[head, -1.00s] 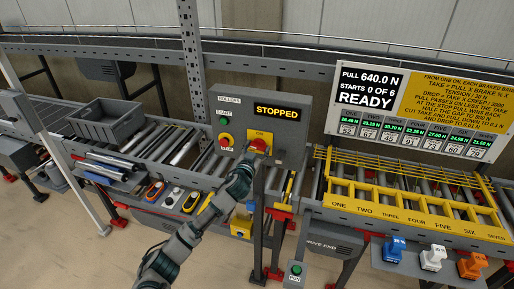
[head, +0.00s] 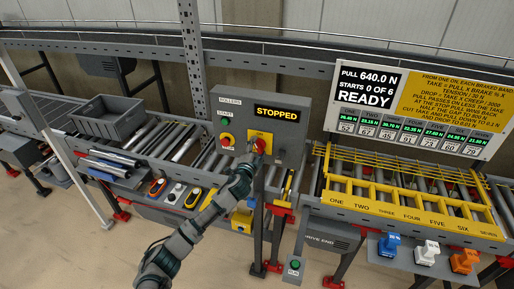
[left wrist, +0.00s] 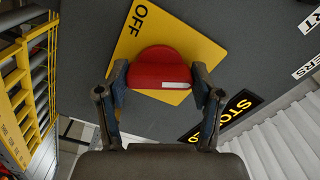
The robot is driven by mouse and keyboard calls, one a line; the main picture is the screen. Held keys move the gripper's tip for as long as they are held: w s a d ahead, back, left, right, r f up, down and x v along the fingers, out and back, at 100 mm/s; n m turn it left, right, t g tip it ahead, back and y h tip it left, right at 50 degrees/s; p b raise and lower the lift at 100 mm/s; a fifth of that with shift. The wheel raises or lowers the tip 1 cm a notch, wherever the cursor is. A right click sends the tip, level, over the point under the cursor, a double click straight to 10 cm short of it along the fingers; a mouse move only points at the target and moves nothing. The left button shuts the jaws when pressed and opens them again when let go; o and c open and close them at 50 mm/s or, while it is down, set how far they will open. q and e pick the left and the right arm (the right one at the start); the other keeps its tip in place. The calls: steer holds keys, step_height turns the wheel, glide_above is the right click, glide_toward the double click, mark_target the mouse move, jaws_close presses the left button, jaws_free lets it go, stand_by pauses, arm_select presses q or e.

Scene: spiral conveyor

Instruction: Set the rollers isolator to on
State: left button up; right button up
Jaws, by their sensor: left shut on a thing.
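The rollers isolator is a red rotary knob (head: 260,145) on a yellow plate (left wrist: 140,35), set on the grey ROLLERS panel (head: 288,147). The knob (left wrist: 160,66) fills the middle of the left wrist view, with a white mark on its face. "OFF" shows on the plate at upper left in that view; an ON label is not legible there. My left gripper (head: 254,160) reaches up to the knob. In the left wrist view, its fingers (left wrist: 159,92) are shut on the knob from both sides. The panel display (head: 277,113) reads STOPPED. My right gripper is not in view.
A green START button (head: 225,121) and a red stop button on yellow (head: 226,140) sit left of the knob. A dark post (head: 258,225) stands below the panel. Yellow guarding (head: 395,180) is to the right. A grey bin (head: 108,118) is on the left rollers.

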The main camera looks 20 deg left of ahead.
arm_select(q)
steer(key=m, duration=0.3)
steer(key=shift+m, duration=0.4)
steer(key=shift+d+f+m, duration=0.1)
steer(key=shift+f+m, duration=0.05)
steer(key=shift+m, duration=0.65)
steer(key=shift+f, duration=0.1)
steer(key=o, duration=1.1)
steer(key=shift+o, duration=0.2)
steer(key=shift+s, duration=0.3)
steer(key=s, duration=1.1)
steer(key=shift+s+a, duration=0.15)
steer(key=shift+a, duration=0.05)
